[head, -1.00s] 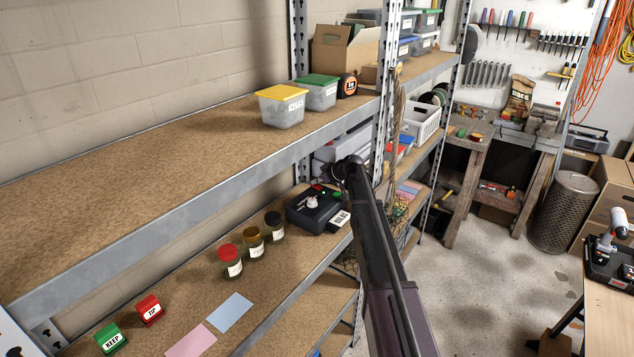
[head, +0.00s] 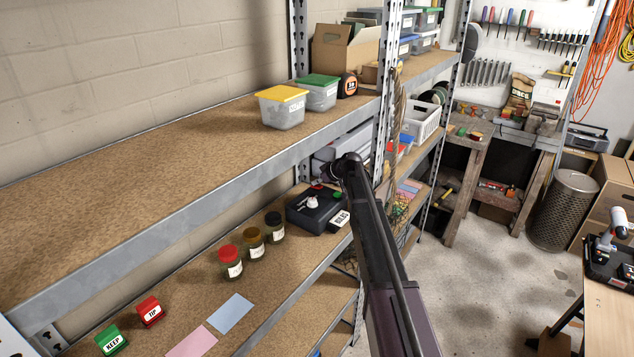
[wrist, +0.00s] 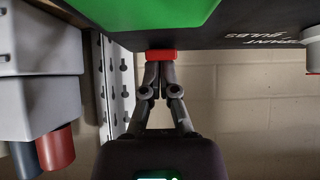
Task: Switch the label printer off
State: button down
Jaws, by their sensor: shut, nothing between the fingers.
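The label printer (head: 308,214) is a black box on the lower shelf. It has a white knob (head: 312,202), a green button (head: 337,194) and a small red part (head: 317,187) at its back. A white label reading "BULBS" (head: 341,220) shows at its front right. In the wrist view the printer (wrist: 235,36) appears upside down at the top, with the large green button (wrist: 160,12) close to the camera. My gripper (wrist: 160,63) is shut and empty, its fingertips at the red part (wrist: 161,54), seemingly touching it. In the head view my arm hides the gripper.
Jars with red (head: 229,253), amber (head: 252,235) and black (head: 273,219) lids stand left of the printer. The upper shelf (head: 150,180) overhangs this lower shelf. A shelf post (head: 386,75) stands close to my arm.

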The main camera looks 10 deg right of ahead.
aim_at(321, 187)
jog(key=shift+s+a, duration=0.1)
jog(key=shift+a, duration=0.05)
jog(key=shift+s, duration=0.1)
jog(key=shift+s+d, duration=0.5)
jog(key=shift+d, duration=0.05)
jog(key=shift+r, duration=0.2)
dwell(0.3)
notch_tip(321, 187, up, 4)
jog(key=p, duration=0.4)
jog(key=shift+s+d+f, duration=0.1)
jog(key=shift+s+f, duration=0.05)
jog(key=p+v, duration=0.6)
jog(key=v, duration=0.4)
jog(key=shift+s+d+f, duration=0.2)
jog(key=shift+d+f, duration=0.05)
jog(key=shift+f, duration=0.15)
jog(key=shift+w+a, duration=0.15)
jog(key=shift+w, duration=0.05)
jog(key=shift+w+a+r+t+y+b, duration=0.3)
jog(key=shift+w, duration=0.1)
